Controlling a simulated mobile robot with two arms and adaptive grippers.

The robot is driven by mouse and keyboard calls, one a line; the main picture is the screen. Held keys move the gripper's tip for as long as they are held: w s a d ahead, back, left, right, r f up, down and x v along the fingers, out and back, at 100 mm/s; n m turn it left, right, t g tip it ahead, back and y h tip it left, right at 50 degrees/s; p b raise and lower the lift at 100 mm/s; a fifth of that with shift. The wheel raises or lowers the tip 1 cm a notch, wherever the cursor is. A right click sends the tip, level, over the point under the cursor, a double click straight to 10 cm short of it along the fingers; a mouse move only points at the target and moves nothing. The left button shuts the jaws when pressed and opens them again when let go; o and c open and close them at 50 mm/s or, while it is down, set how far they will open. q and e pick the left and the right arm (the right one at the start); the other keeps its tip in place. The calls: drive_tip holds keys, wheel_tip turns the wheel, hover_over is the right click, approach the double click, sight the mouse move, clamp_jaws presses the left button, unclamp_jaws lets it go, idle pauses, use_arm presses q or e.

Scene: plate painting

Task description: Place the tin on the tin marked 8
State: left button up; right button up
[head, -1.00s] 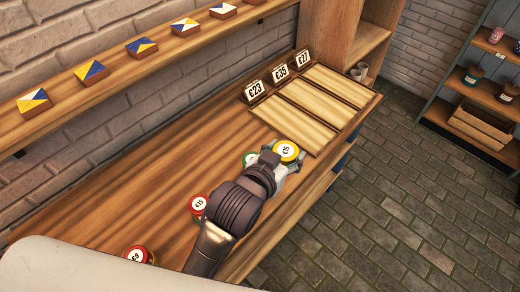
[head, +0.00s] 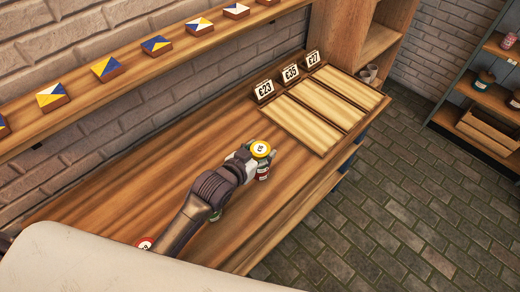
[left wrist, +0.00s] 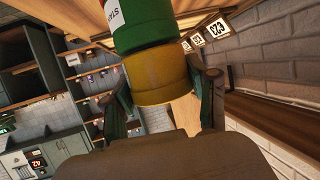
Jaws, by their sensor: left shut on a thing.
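My left gripper (head: 247,158) is shut around a yellow-topped tin (head: 261,149); the number on its white lid disc is too small to read surely. In the left wrist view the yellow tin (left wrist: 158,80) sits between both fingers. A green tin (left wrist: 140,22) with a white label lies directly against its end there; touching or a hair apart, I cannot tell. In the head view a tin with a reddish label (head: 263,173) shows just below the yellow one, its top hidden. A red-topped tin (head: 145,243) stands farther left. My right gripper is out of view.
A green piece of another tin (head: 215,215) shows beside my arm, mostly hidden. Pale boards (head: 300,122) with price cards (head: 265,91) lie at the counter's far end. Bare counter (head: 300,185) is free right of the tins. A shelf with painted blocks (head: 107,69) runs along the brick wall.

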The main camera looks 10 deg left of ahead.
use_arm(q)
drive_tip(key=shift+f, duration=0.15)
drive_tip(key=o, duration=1.2)
drive_tip(key=shift+o, duration=0.2)
drive_tip(key=shift+s+r, duration=0.15)
drive_tip(key=shift+r, duration=0.05)
drive_tip(key=b+v, duration=0.1)
drive_tip(key=v, duration=1)
drive_tip(key=shift+s+a+r, duration=0.15)
drive_tip(key=shift+s+a, duration=0.05)
drive_tip(key=shift+s, duration=0.15)
